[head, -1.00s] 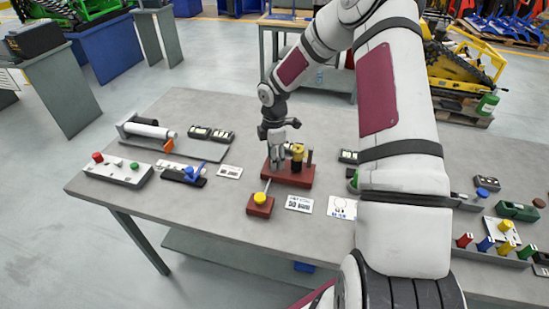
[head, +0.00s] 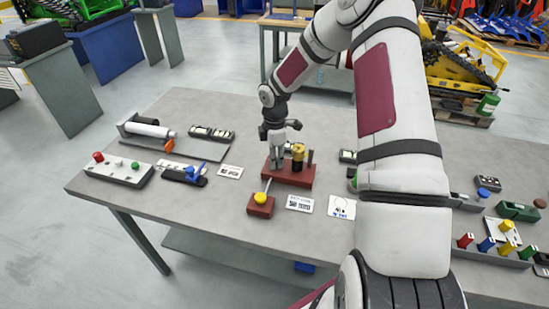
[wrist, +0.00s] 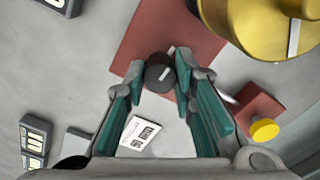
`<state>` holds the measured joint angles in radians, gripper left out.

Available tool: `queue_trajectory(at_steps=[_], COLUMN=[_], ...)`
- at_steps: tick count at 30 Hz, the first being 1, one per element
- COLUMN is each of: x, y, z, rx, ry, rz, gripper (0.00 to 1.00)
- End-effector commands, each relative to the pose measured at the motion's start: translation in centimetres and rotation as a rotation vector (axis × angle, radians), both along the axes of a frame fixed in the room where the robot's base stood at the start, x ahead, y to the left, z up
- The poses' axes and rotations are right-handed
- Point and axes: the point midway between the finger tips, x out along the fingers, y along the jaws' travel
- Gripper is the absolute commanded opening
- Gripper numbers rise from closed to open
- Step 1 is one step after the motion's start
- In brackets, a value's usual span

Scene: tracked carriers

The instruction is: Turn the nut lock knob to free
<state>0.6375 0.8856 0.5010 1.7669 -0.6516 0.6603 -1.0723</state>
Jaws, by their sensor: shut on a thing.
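The nut lock knob appears to be the small dark round knob (wrist: 157,78) with a short light mark, standing on the red base block (wrist: 150,35). My gripper (wrist: 161,72) is shut on it, with a teal-padded finger on each side. In the head view my gripper (head: 277,166) points straight down at the left end of the red block (head: 302,180). It hides the knob there. A large brass-coloured nut (wrist: 262,22) stands beside the knob, and also shows in the head view (head: 298,152).
A small red block with a yellow knob (head: 260,199) and lever sits in front. White label cards (head: 299,204) lie nearby. A dark upright post (head: 310,157) stands right of the nut. Bare table lies behind the block.

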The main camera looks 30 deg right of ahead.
Motion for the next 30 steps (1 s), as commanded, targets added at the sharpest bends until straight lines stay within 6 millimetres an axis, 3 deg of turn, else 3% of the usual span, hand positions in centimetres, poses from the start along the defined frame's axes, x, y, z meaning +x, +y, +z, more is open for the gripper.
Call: queue_trajectory(at_steps=[30], x=[0.03], y=[0.04], z=[-0.06], rx=[0.0], ry=[0.0], rz=[-0.896], gripper=[0.0])
